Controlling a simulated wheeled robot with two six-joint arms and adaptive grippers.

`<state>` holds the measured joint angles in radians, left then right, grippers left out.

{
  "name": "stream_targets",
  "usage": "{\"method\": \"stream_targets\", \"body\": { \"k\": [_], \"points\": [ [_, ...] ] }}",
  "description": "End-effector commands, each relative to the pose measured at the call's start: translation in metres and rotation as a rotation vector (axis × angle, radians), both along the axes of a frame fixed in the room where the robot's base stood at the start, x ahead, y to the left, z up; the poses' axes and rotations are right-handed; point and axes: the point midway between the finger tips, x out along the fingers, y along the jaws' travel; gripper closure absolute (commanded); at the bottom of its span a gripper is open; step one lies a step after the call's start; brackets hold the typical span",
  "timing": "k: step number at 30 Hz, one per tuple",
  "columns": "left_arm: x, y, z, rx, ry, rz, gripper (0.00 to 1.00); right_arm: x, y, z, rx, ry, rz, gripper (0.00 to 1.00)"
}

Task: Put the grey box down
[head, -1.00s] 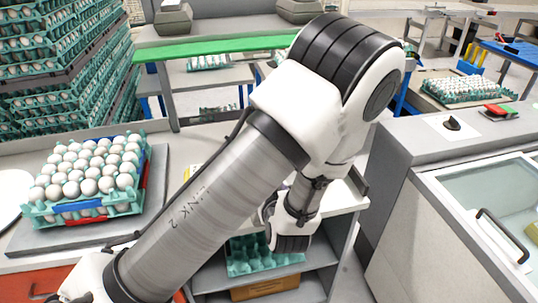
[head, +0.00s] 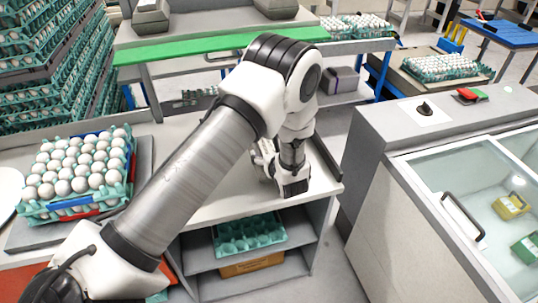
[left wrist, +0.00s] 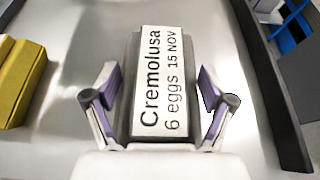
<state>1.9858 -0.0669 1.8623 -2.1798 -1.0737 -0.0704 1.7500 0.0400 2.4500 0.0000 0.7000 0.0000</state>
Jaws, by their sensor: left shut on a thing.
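The grey box (left wrist: 160,50) carries a white label reading "Cremolusa 6 eggs 15 NOV". In the left wrist view it sits between the two fingers of my left gripper (left wrist: 162,98), which is shut on it. In the head view my left gripper (head: 284,186) is low over the pale tabletop (head: 225,205), near its right end. The arm and wrist mostly hide the box there. I cannot tell whether its underside touches the tabletop. My right gripper is not in view.
A yellow box (left wrist: 22,82) lies left of the held box in the left wrist view. A tray of eggs (head: 50,214) stands on the left. Below the tabletop, shelves hold a green empty tray (head: 250,234). A glass-topped cabinet (head: 420,145) stands right, across a gap.

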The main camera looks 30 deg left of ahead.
Motion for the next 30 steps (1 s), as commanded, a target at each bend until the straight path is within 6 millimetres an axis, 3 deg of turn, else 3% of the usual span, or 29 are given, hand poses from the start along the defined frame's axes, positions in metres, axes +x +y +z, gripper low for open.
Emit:
{"method": "stream_targets", "body": {
  "k": [7, 17, 18, 19, 30],
  "points": [
    [0.005, 0.001, -0.032, 0.001, -0.001, -0.001, 0.74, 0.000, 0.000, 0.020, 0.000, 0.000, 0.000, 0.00],
    [0.005, 0.000, -0.039, 0.001, -0.002, 0.000, 0.74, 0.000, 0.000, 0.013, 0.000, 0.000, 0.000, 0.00],
    [0.004, 0.000, -0.039, -0.001, -0.001, -0.001, 0.10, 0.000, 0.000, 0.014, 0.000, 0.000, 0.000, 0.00],
    [0.004, 0.000, -0.038, 0.000, 0.000, -0.001, 0.00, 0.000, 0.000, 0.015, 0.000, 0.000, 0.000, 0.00],
    [0.004, 0.000, -0.036, -0.001, -0.001, -0.001, 0.00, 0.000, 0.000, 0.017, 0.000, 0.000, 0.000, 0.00]
  ]
}}
